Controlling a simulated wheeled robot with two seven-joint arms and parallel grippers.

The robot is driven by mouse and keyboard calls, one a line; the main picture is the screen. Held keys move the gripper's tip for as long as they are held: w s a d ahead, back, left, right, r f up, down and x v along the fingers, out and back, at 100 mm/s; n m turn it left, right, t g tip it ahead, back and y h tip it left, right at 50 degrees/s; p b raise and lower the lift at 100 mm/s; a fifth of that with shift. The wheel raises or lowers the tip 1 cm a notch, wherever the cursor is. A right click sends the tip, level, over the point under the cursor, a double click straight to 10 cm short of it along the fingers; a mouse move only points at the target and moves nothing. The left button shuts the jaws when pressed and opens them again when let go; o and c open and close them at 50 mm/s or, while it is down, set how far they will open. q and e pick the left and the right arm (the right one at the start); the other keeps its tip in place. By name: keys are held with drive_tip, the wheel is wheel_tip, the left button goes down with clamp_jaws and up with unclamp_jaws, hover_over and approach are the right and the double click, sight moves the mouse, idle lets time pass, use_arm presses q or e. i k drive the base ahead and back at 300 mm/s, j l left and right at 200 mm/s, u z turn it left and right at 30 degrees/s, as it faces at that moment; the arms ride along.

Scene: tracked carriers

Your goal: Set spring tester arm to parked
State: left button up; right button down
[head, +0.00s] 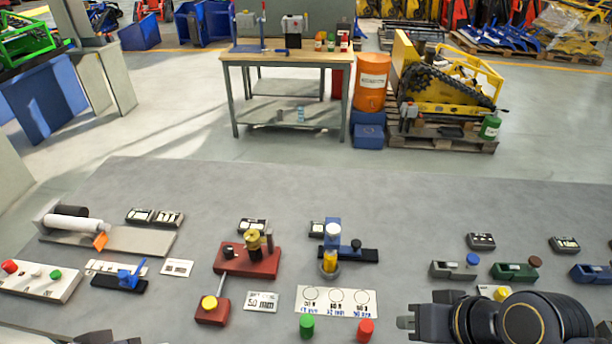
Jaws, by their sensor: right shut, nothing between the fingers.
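No label that I can read names the spring tester. One candidate is a blue upright fixture (332,232) with a white top and a yellow cylinder (329,262) under it, beside a black bar with a knob (356,245). Another is a red base (246,262) with a brass part on top, with a rod and a yellow-knobbed red block (212,309) in front. I cannot tell which has the tester arm. My right gripper (406,322) is shut and empty at the lower right, apart from both fixtures. Of my left side only a dark sliver shows at the bottom edge.
A card with circles (336,301) lies before the blue fixture, with green (307,326) and red (366,330) cylinders in front. A button panel (38,281) and a roller fixture (110,238) are at left. Small latch blocks (514,272) stand at right. The table's far strip is clear.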

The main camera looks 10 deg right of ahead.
sight(354, 250)
drive_tip(key=k+j+z, duration=0.1)
drive_tip(key=j+z, duration=0.2)
drive_tip(key=k+j+z, duration=0.15)
drive_tip(key=j+z, duration=0.2)
drive_tip(key=k+j+z, duration=0.3)
drive_tip(key=j, duration=0.15)
drive_tip(key=i, duration=0.1)
